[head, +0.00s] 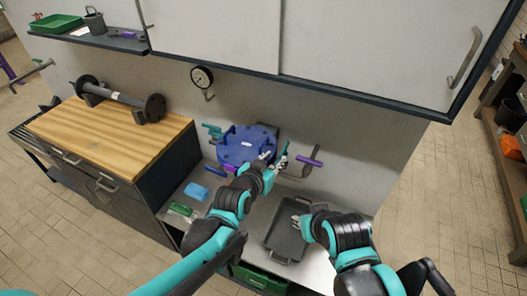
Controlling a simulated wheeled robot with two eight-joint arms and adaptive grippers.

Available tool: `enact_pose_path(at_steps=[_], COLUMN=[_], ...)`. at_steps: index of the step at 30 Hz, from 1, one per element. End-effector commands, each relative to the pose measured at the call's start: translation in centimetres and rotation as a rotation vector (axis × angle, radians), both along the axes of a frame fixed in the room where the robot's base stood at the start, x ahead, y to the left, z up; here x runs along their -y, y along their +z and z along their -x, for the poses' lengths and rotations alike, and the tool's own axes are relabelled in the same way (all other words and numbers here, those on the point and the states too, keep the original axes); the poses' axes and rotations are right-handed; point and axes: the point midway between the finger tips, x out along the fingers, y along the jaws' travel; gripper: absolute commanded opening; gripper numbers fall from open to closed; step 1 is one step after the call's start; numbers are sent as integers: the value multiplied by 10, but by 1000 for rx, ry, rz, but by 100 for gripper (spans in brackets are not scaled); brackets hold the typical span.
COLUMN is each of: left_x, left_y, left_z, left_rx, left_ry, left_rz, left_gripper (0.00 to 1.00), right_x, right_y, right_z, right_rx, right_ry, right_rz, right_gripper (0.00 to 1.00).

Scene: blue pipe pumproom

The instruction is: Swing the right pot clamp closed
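The blue pot (240,148) stands on the metal counter against the wall, with its lid on top. My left gripper (274,160) is at the pot's right front side, its fingers apart. A small teal handle (285,148) shows just beyond the fingers at the pot's right side; it looks like the right clamp, and its base is hidden by the gripper. Whether the fingers touch it I cannot tell. Teal handles (212,130) stick out at the pot's left. My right gripper (298,222) is low over the dark tray; its finger opening is too small to tell.
A dark tray (285,243) lies on the counter in front. A purple-handled pipe (309,161) stands right of the pot. A blue sponge (196,191) and a green brush (180,209) lie at left. A wooden-topped cabinet (110,135) borders the counter; wall cupboards (370,45) hang above.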

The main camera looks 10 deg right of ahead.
Motion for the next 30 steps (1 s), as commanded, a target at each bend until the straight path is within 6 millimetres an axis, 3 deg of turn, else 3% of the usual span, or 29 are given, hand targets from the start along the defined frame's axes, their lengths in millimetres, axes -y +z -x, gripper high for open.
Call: enact_pose_path(at_steps=[13, 25, 29, 30], left_x=[34, 39, 39, 39], left_y=[-27, -29, -29, -29], left_z=[-50, -58, -58, -58], left_rx=[0, -1, -1, -1], left_ry=[0, 0, 0, 0], left_rz=[0, -1, -1, -1], left_gripper=[30, 30, 0, 0], right_x=[0, 0, 0, 0], right_y=[-21, -22, -22, -22], right_z=[0, 0, 0, 0], right_rx=[0, 0, 0, 0], right_ry=[0, 0, 0, 0], right_rz=[0, 0, 0, 0], right_gripper=[30, 30, 30, 30])
